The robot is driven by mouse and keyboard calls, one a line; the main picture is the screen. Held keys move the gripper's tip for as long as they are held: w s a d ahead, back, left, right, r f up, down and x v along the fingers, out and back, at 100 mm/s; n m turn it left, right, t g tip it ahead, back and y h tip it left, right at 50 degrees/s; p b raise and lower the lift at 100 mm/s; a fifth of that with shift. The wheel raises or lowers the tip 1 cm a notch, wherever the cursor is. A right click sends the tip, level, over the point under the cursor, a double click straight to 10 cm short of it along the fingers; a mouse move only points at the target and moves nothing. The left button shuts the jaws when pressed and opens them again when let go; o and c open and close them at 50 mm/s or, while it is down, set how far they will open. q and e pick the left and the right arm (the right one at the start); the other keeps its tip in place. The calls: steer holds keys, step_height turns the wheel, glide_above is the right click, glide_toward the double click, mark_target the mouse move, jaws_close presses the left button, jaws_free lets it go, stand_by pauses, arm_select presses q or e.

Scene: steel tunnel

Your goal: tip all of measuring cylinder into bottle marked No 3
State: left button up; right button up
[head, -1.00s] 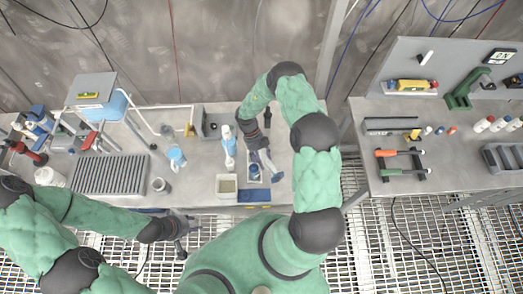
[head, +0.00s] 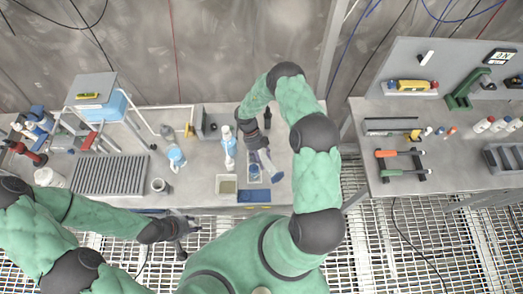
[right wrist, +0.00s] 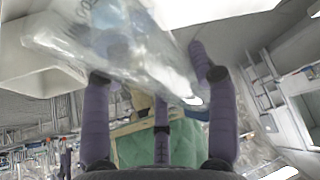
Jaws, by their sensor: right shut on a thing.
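My right gripper (head: 263,160) is over the middle bench and is shut on a clear, see-through vessel. That vessel, which looks like the measuring cylinder (right wrist: 125,50), lies tilted across the fingers in the right wrist view, with a bluish tint inside. In the head view it is hard to make out at the fingers. Just below is a small square holder with a blue-topped item (head: 253,172). A white and blue bottle (head: 228,150) stands to the left of the gripper. I cannot read a No 3 mark on any bottle. My left gripper (head: 187,232) is empty in front of the bench, its fingers apart.
A blue and white jug (head: 176,157), a grey cup (head: 160,186) and a ribbed rack (head: 110,175) are further left. A second bench with tools is at right.

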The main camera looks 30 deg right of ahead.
stand_by(0.5)
steer(key=shift+s+p, duration=0.1)
steer(key=shift+p, duration=0.35)
steer(key=shift+s+t+p, duration=0.2)
steer(key=shift+t+p, duration=0.5)
steer(key=shift+t, duration=0.2)
steer(key=shift+s+f+t, duration=0.15)
steer(key=shift+f+t, duration=0.05)
steer(key=shift+t, duration=0.2)
steer(key=shift+f, duration=0.1)
